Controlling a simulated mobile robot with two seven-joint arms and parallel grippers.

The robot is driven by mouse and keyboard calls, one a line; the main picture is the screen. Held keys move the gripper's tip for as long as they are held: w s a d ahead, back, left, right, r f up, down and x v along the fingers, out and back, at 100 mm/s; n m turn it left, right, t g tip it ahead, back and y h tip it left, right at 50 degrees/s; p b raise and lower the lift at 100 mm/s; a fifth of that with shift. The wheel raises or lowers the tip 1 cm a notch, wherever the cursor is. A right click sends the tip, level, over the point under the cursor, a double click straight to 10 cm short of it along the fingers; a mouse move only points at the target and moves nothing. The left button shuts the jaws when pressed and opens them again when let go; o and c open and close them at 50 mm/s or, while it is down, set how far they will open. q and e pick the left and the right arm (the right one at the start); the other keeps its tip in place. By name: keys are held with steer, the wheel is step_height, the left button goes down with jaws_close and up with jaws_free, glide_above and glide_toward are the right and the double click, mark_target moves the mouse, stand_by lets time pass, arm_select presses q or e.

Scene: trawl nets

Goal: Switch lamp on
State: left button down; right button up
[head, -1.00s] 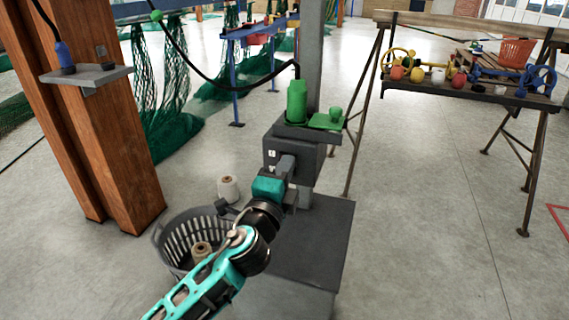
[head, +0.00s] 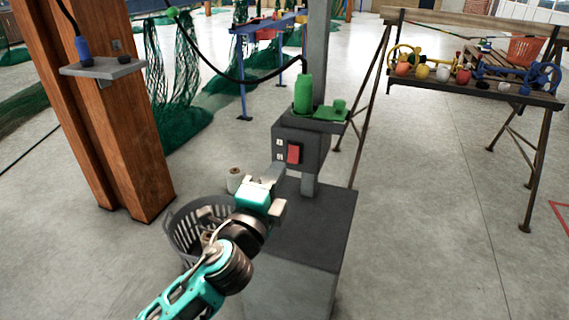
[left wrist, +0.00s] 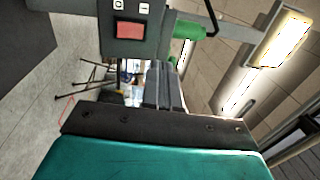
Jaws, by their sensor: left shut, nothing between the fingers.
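A dark grey switch box (head: 285,133) is fixed to a grey post above a dark-topped block. Its front carries a red rocker switch (head: 294,153) with small white marks beside it. In the left wrist view the red switch (left wrist: 130,30) shows near the top. My left gripper (head: 278,174) is shut and empty, below and left of the switch in the head view and apart from it; its fingers (left wrist: 163,86) also show in the wrist view. A bright lit panel (left wrist: 280,38) shows at the wrist view's right; I cannot tell if it is the task's lamp. My right gripper is not in view.
A green bottle-shaped thing (head: 303,94) with a black cable stands on the box's shelf. A grey basket (head: 184,238) and a spool (head: 234,180) are on the floor at left. A wooden pillar (head: 128,140) stands left; a trestle table (head: 470,88) stands right.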

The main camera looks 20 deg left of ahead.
arm_select(q)
steer(key=shift+s+a+r, duration=0.1)
steer(key=shift+s+r, duration=0.15)
steer(key=shift+s, duration=0.75)
steer(key=shift+s+r, duration=0.2)
steer(key=shift+s, duration=0.8)
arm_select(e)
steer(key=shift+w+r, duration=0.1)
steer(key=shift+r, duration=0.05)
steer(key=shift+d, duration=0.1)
arm_select(q)
steer(key=s+f+n+g+p, duration=0.2)
steer(key=s+f+n+g, duration=0.2)
steer(key=s+f+n, duration=0.3)
steer(key=s+f+n+g+h+p, duration=0.1)
steer(key=s+f+n+g+p, duration=0.2)
steer(key=s+f+n, duration=0.5)
step_height(320, 180, down, 8)
steer(key=shift+s+a+r+n+g, duration=0.1)
steer(key=shift+s+a+n+g, duration=0.25)
steer(key=shift+g, duration=0.55)
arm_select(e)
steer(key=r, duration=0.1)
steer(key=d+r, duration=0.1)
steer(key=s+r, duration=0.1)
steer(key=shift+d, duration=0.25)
arm_select(q)
steer(key=shift+w, duration=0.15)
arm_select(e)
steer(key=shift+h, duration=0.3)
